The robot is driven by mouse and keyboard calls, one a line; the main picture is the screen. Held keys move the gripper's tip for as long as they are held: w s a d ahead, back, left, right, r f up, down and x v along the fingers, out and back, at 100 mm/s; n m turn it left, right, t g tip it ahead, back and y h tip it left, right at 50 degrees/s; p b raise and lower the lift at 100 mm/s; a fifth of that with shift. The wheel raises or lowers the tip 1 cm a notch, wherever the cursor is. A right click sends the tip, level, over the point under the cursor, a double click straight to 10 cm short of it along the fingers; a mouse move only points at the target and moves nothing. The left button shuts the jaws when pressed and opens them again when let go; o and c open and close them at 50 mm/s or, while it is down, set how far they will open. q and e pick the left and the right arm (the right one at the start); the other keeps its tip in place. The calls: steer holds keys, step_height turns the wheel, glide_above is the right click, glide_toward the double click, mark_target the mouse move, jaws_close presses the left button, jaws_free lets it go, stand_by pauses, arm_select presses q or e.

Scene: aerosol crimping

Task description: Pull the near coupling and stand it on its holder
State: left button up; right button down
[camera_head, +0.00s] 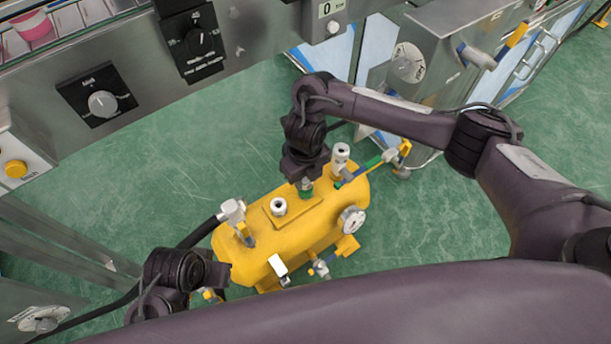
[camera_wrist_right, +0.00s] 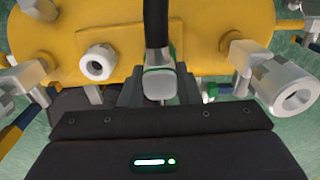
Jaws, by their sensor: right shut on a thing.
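My right gripper (camera_head: 305,182) points down at the top of the yellow tank (camera_head: 320,226). It is shut on a coupling, whose green part (camera_head: 305,191) shows below it. In the right wrist view, the coupling (camera_wrist_right: 158,83) is a pale block with a green edge and a black hose, between the fingers. The gripper hides its lower end, so I cannot tell whether it is seated. A pale round stub (camera_head: 278,206) stands bare on the tank beside it; it also shows in the wrist view (camera_wrist_right: 97,62). My left gripper (camera_head: 214,278) is low at left, its fingers unclear.
A pale fitting (camera_head: 232,211) with a black hose is at the tank's left end. A gauge (camera_head: 352,219) sits on the side.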

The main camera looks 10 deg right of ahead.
arm_select(q)
steer(key=shift+f+b, duration=0.45)
steer(key=shift+b, duration=0.05)
arm_select(e)
steer(key=shift+f, duration=0.6)
stand_by(1.2)
steer(key=c, duration=1)
jaws_free()
step_height(320, 180, up, 5)
steer(key=p, duration=0.2)
steer(key=shift+p, duration=0.35)
steer(key=shift+r, duration=0.6)
steer(key=shift+r+p, duration=0.6)
steer(key=shift+r, duration=0.25)
arm_select(q)
steer(key=a+f, duration=0.1)
steer(key=a+f+g, duration=0.1)
steer(key=shift+f+n+y, duration=0.3)
steer(key=shift+f, duration=0.1)
steer(key=shift+s, duration=0.1)
arm_select(e)
steer(key=shift+s+f, duration=0.1)
